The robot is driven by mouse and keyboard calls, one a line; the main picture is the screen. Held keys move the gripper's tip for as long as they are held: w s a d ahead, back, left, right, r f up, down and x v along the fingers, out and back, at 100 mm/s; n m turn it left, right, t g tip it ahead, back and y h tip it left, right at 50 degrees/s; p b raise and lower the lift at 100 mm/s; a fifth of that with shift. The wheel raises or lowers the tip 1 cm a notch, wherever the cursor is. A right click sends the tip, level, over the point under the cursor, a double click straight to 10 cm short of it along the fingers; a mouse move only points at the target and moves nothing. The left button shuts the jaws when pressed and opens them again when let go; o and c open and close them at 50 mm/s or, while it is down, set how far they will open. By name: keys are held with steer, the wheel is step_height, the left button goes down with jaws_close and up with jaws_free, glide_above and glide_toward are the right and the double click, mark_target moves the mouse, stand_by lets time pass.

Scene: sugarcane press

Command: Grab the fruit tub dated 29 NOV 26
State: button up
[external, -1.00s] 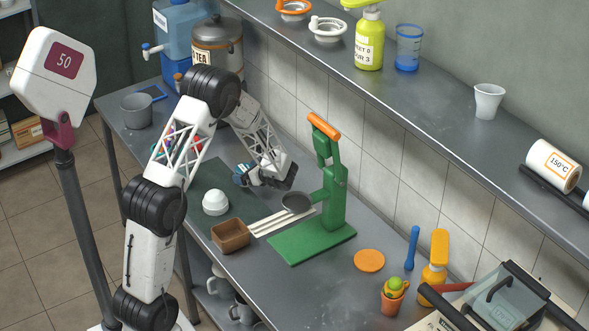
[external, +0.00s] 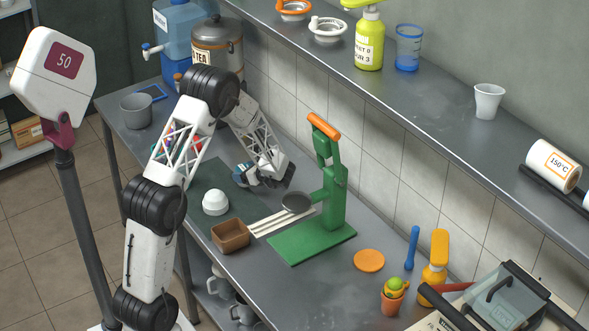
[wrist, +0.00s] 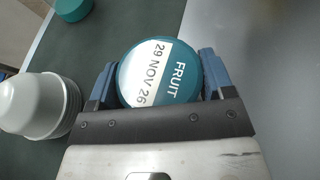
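The fruit tub (wrist: 160,72) has a round teal lid with a white label reading "FRUIT" and "29 NOV 26". In the wrist view it lies between the two fingers of my gripper (wrist: 160,75). The blue finger pads are at its left and right edges, very close to the lid. I cannot tell whether they press on it. In the external view my gripper (external: 262,177) is low over the far part of the counter, left of the green press. The tub is mostly hidden there. A second teal lid (wrist: 72,8) shows at the top left of the wrist view; no label shows on it.
White stacked bowls (wrist: 35,105) stand left of my gripper on the dark mat; they also show in the external view (external: 215,202). A brown box (external: 230,236) and the green press (external: 312,243) stand nearer. A tea urn (external: 217,45) is behind. A shelf (external: 440,95) overhangs the right.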

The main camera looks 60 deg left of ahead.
mark_target(244, 169)
steer(key=shift+c, duration=1.4)
steer(key=shift+r, duration=0.1)
steer(key=shift+r, duration=4.95)
steer(key=shift+s+d, duration=0.1)
